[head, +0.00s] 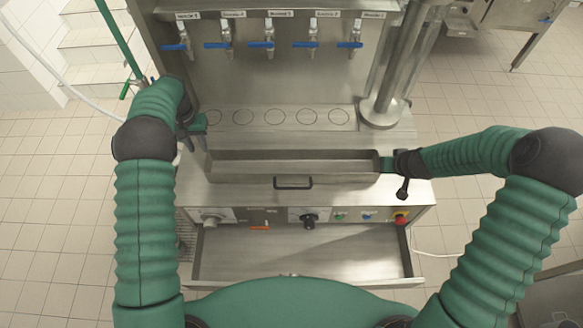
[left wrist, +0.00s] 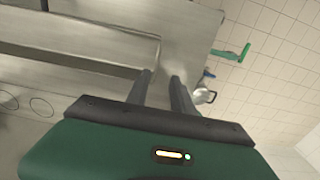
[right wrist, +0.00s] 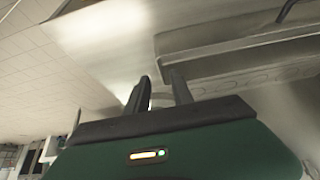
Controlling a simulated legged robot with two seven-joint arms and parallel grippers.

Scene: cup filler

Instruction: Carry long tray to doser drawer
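The long tray (head: 240,181) is a narrow open metal trough with a black handle (head: 293,183) on its front. It lies across the metal worktop below the row of taps. It also shows in the left wrist view (left wrist: 75,52) and the right wrist view (right wrist: 215,47). My left gripper (head: 190,137) is at its left end, fingers apart. My right gripper (head: 388,164) is at its right end, fingers apart near the end wall. I cannot tell whether either touches it. A wide, shallow metal drawer (head: 300,250) stands open below the control panel; I cannot tell whether it is the doser drawer.
Several blue-handled taps (head: 268,44) hang above circles marked on the worktop (head: 273,116). A metal column (head: 390,70) stands at the right. The front panel has knobs and a red button (head: 401,218).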

